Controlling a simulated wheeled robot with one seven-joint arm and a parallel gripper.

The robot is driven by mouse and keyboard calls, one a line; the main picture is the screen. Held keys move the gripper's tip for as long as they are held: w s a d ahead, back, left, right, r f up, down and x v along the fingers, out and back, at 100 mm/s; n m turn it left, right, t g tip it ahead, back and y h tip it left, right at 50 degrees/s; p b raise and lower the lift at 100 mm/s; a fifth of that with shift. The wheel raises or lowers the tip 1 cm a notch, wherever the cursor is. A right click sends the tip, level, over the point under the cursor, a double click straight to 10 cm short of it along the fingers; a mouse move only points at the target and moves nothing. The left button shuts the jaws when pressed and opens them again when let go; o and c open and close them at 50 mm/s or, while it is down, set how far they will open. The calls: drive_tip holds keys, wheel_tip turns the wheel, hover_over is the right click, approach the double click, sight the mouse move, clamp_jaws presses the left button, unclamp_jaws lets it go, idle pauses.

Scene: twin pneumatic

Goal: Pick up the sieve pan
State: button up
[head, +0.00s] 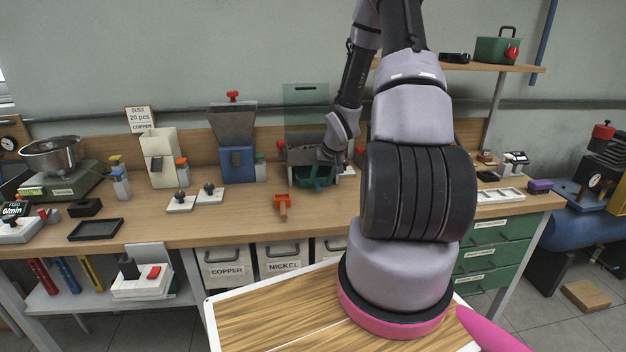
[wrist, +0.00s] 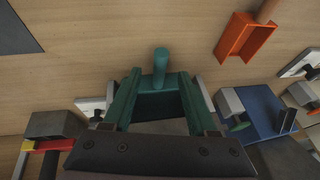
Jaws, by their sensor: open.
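The sieve pan (wrist: 160,104) is green, with a stubby rounded handle pointing to the top of the wrist view. In the head view, the green pan (head: 318,181) sits low at the grey sifter stand on the bench. My gripper (head: 327,158) is close over the stand and pan, partly lost against them in the head view. The gripper is open and holds nothing that I can see. A dark bolted bar across the bottom of the wrist view hides the rear of the pan. Whether the fingers touch it cannot be told.
An orange scoop (wrist: 246,37) lies on the bench near the pan. A blue hopper (head: 237,163) stands left of the stand in the head view. A translucent green panel (head: 305,105) rises behind it. Bare bench top (head: 235,222) lies in front.

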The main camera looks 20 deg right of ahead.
drive_tip(key=shift+x, duration=1.5)
clamp_jaws()
drive_tip(key=shift+r, duration=0.2)
